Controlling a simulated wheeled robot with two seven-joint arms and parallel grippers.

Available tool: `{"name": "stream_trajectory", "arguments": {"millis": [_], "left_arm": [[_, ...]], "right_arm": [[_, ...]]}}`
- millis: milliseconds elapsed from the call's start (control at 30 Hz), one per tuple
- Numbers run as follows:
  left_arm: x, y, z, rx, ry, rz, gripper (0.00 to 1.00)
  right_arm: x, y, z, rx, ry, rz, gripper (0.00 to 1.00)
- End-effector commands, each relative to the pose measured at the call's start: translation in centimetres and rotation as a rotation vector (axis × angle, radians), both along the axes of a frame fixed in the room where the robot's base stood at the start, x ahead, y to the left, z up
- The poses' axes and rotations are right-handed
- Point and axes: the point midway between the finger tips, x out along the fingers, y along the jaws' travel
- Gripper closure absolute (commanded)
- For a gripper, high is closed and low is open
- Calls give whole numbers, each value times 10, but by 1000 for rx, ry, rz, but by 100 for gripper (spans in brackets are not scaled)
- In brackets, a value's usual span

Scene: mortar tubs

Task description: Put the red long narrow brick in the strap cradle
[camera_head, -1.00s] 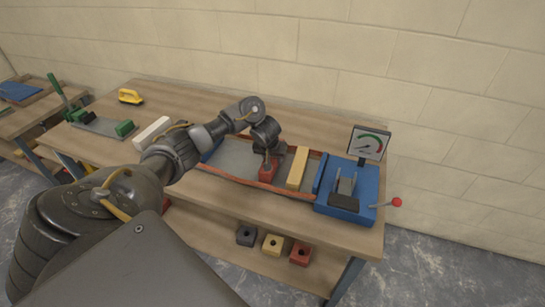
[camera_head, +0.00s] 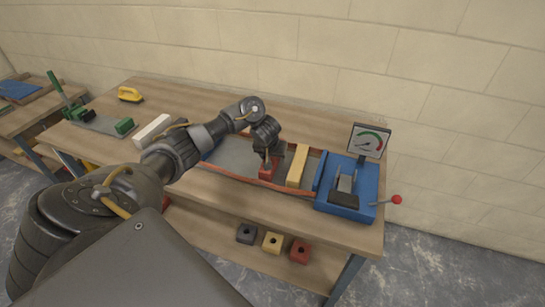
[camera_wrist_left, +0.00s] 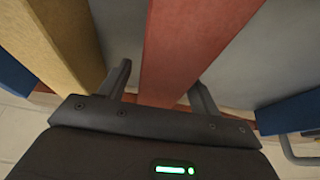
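The red long narrow brick (camera_head: 268,169) lies between my left gripper's fingers in a long grey bed with orange-red bands along its sides (camera_head: 235,174) and blue ends. This bed looks like the strap cradle, though I cannot be sure. My left gripper (camera_head: 267,158) is low over the brick. In the left wrist view the two fingers (camera_wrist_left: 160,90) stand apart, one on each side of the red brick (camera_wrist_left: 185,45), with a gap showing at the left finger. The near end of the brick is hidden by the gripper body. My right gripper is not in view.
A yellow brick (camera_head: 298,166) lies just right of the red one. A white brick (camera_head: 152,131) lies left, behind my arm. Several blocks sit on the lower shelf.

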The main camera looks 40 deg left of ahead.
Motion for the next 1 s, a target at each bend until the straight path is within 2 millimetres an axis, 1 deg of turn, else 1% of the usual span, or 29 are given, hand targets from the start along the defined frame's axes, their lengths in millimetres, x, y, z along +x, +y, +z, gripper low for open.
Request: {"name": "stream_trajectory", "arguments": {"millis": [233,367,467,500,600,700,900,1000], "left_arm": [[-2,0,-3,0,6,-1,35],[-3,-1,5,-1,4,-1,35],[-7,-4,19,-1,2,-3,35],[-10,-5,27,0,1,-3,35],[-17,-6,52,4,0,-3,35],[-24,-9,71,4,0,-3,35],[-34,-14,94,3,0,-1,35],[-37,-16,99,2,1,-1,35]], "right_arm": [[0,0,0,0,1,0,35],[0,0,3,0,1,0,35],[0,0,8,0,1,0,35],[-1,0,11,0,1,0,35],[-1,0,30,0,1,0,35],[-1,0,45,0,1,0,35],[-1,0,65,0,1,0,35],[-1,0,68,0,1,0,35]]}}
